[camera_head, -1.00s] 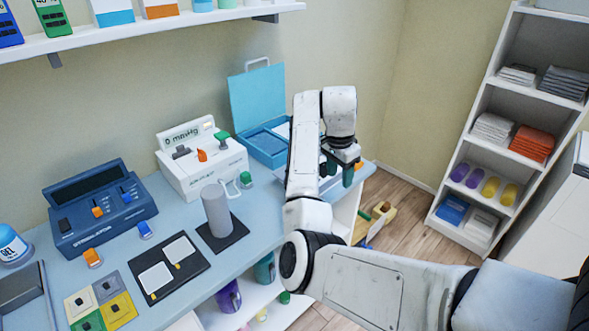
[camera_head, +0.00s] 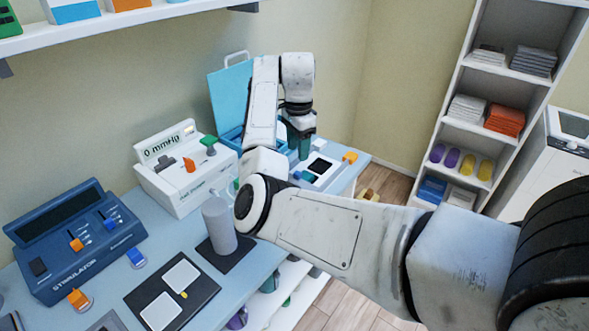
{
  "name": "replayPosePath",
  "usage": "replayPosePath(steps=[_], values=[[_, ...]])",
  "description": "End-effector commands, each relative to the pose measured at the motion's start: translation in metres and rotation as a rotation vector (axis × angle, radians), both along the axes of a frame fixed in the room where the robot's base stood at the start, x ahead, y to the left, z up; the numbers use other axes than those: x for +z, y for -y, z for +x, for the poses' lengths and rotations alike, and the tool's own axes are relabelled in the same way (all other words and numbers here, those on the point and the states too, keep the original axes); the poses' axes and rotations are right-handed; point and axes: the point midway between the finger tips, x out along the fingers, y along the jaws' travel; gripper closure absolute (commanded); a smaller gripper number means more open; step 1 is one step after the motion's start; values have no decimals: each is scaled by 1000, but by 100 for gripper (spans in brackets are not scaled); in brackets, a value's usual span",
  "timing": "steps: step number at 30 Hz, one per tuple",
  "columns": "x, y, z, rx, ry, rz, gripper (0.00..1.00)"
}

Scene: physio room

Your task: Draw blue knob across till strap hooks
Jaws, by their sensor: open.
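A small white board (camera_head: 316,180) with a black square lies at the right end of the blue table, just in front of and below my gripper (camera_head: 299,153). A small blue piece (camera_head: 307,176) shows at its near edge, and an orange knob (camera_head: 350,157) stands at its far right. I cannot tell whether the blue piece is the blue knob. No strap can be made out; my gripper and arm hide the left part of the board. My gripper points down with dark green fingers, nothing visible in it. Whether it touches anything is unclear.
A teal open case (camera_head: 231,92) stands behind my wrist. A white mmHg device (camera_head: 185,170), a grey cylinder (camera_head: 219,226) and a blue stimulator (camera_head: 75,240) with its own blue slider stand left of my arm. A shelf (camera_head: 455,150) stands to the right, beyond open floor.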

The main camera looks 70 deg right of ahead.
Motion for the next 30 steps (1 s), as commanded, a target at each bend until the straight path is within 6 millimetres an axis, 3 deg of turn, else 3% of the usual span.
replayPosePath(steps=[6,13,26,30], values=[[-41,-1,-1,2,-3,2,50],[-72,-1,0,2,-2,1,50],[-82,0,0,1,1,-1,50],[-82,0,0,1,0,0,63]])
